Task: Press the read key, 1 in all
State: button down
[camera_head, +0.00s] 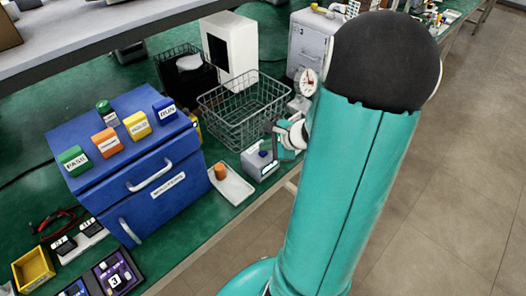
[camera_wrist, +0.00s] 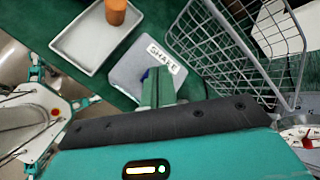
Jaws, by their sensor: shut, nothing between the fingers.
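No key marked "read" is legible. In the head view my gripper (camera_head: 282,150) is just right of the device, partly hidden by my arm.
A wire basket (camera_head: 243,118) stands close behind the device. A white tray (camera_head: 233,191) with an orange cylinder (camera_head: 220,172) lies to its left. A blue cabinet (camera_head: 150,180) with several labelled blocks stands farther left. A dial gauge (camera_head: 308,82) is behind my gripper.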

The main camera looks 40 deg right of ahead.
aim_at(266, 153)
jog(key=shift+f, duration=0.5)
dwell(0.6)
jog(key=shift+r, duration=0.95)
jog(key=shift+r, duration=2.5)
